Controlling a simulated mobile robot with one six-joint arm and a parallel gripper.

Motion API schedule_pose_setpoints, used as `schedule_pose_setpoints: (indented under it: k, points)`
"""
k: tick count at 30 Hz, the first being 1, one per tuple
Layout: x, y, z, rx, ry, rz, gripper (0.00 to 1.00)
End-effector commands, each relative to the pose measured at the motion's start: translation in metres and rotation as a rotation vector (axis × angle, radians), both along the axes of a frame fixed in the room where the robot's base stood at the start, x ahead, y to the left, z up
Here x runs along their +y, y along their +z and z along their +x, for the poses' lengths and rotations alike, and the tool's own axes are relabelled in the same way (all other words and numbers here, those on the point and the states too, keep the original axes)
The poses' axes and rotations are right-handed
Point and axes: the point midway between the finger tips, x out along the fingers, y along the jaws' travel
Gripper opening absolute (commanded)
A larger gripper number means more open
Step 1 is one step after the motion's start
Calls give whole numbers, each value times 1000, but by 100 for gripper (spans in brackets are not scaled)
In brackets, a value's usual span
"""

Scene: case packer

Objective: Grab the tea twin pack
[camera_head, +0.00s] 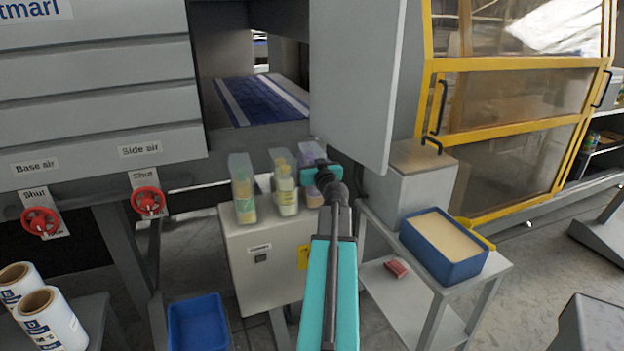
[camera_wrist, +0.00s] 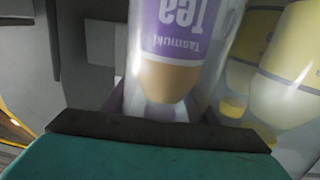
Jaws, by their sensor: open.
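The tea twin pack, a clear-wrapped pack with a purple and white "Tea" label, fills the middle of the wrist view (camera_wrist: 178,30), upside down there. In the head view its top (camera_head: 309,152) shows at the right end of a row of packs on a grey cabinet; my gripper and arm hide part of it. My gripper (camera_head: 321,173) is open and right at this pack. In the wrist view its dark finger edge crosses in front of the pack's near end. I cannot tell whether the pack lies between the fingers.
A yellow-labelled pack (camera_head: 285,185) stands close left of the tea, and another pack (camera_head: 242,190) is farther left. An open grey door (camera_head: 355,75) hangs just behind and right of my gripper. A blue crate (camera_head: 440,262) sits on a side table at right.

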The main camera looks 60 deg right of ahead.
Motion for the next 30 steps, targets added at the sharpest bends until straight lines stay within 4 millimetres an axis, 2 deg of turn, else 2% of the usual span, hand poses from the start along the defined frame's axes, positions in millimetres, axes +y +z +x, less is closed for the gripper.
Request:
schedule_pose_setpoints:
  k: [6, 23, 26, 30]
  points:
    - [-7, 0, 9, 1, 0, 1, 53]
    - [-7, -1, 9, 1, 0, 1, 53]
    - [-7, -1, 9, 0, 0, 0, 39]
    - [-8, -1, 8, 0, -1, 0, 16]
